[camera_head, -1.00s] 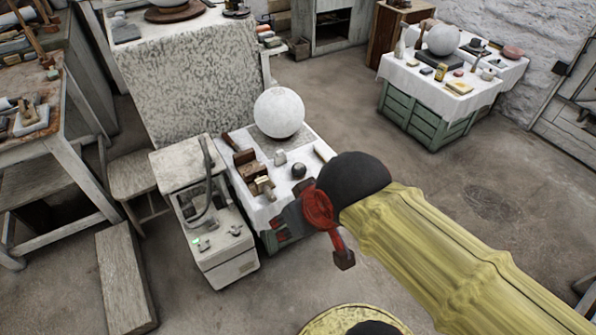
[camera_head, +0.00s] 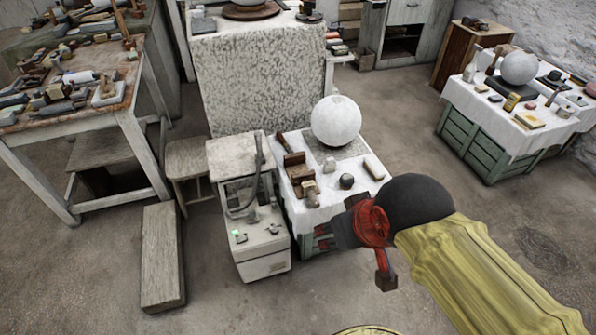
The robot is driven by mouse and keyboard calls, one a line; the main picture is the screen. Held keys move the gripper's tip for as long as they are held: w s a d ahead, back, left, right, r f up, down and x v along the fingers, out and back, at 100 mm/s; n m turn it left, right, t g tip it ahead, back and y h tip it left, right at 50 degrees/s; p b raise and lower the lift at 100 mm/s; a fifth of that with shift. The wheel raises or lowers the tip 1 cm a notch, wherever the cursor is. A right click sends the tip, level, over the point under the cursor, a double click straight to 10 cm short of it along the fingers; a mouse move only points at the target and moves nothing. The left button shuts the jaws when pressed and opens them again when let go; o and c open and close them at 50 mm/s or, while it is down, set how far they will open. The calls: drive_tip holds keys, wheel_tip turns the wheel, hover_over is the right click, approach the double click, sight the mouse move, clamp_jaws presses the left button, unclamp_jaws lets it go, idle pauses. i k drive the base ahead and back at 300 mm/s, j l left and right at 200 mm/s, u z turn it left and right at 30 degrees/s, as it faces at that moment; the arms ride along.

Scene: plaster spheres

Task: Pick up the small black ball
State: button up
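The small black ball (camera_head: 346,181) sits on the white cloth of a low table (camera_head: 312,222), near its front part. A small grey ball (camera_head: 329,164) lies just behind it to the left. My gripper (camera_head: 322,237) shows in front of the table's front edge, to the lower left of the black ball in the picture and apart from it.
A large white sphere (camera_head: 336,122) stands at the back of the low table. Wooden blocks and tools (camera_head: 300,173) lie at its left, a pale block (camera_head: 374,168) at its right. A grey machine (camera_head: 262,245) stands left of the table.

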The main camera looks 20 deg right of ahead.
sight(346, 180)
drive_tip(key=i+l+z, duration=0.2)
drive_tip(key=i, duration=0.15)
drive_tip(key=i+l+z, duration=0.2)
drive_tip(key=i, duration=0.15)
drive_tip(key=i+l+z, duration=0.2)
drive_tip(key=i, duration=0.2)
drive_tip(key=k+j, duration=0.05)
drive_tip(key=j, duration=0.05)
